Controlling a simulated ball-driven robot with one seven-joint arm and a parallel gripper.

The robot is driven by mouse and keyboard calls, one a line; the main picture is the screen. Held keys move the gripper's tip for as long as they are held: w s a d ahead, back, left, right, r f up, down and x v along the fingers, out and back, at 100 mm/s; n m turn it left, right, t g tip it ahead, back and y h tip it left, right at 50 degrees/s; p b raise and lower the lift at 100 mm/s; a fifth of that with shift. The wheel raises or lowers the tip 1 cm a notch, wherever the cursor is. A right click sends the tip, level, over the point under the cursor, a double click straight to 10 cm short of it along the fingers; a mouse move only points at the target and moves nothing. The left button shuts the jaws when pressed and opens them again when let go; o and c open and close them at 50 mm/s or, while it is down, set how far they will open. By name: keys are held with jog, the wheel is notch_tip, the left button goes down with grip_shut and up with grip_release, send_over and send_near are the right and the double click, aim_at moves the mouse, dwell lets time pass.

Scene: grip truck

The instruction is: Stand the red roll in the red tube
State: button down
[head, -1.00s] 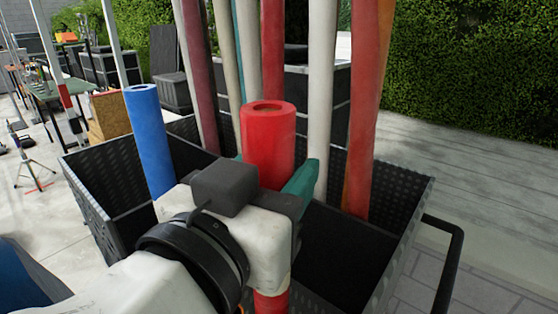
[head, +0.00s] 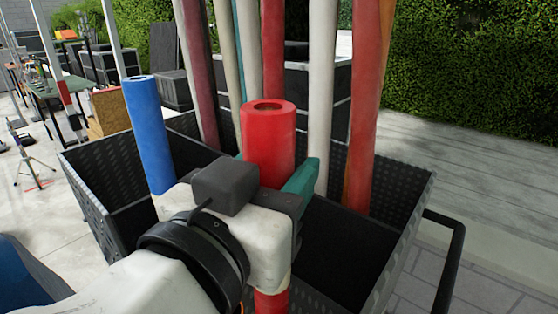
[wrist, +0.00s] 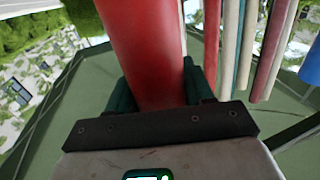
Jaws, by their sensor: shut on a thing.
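The red roll (head: 268,145) is thick, with a hole in its top end, and stands about upright over the near part of the black cart. My gripper (head: 270,172) is shut on it, with teal fingers on either side. In the wrist view the red roll (wrist: 145,50) runs up between the fingers (wrist: 160,90). A red piece (head: 271,302) shows below my gripper. I cannot tell whether it is the roll's lower part or the red tube, and the roll's lower end is not clearly seen.
The black cart (head: 412,190) has divided compartments. A blue roll (head: 150,135) stands at its left. Several long rolls, grey, white and red (head: 368,100), stand behind the red roll. The front-right compartment (head: 345,255) looks empty. A black handle (head: 455,260) sticks out right.

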jog(key=shift+f, duration=0.15)
jog(key=shift+c, duration=1.8)
grip_release()
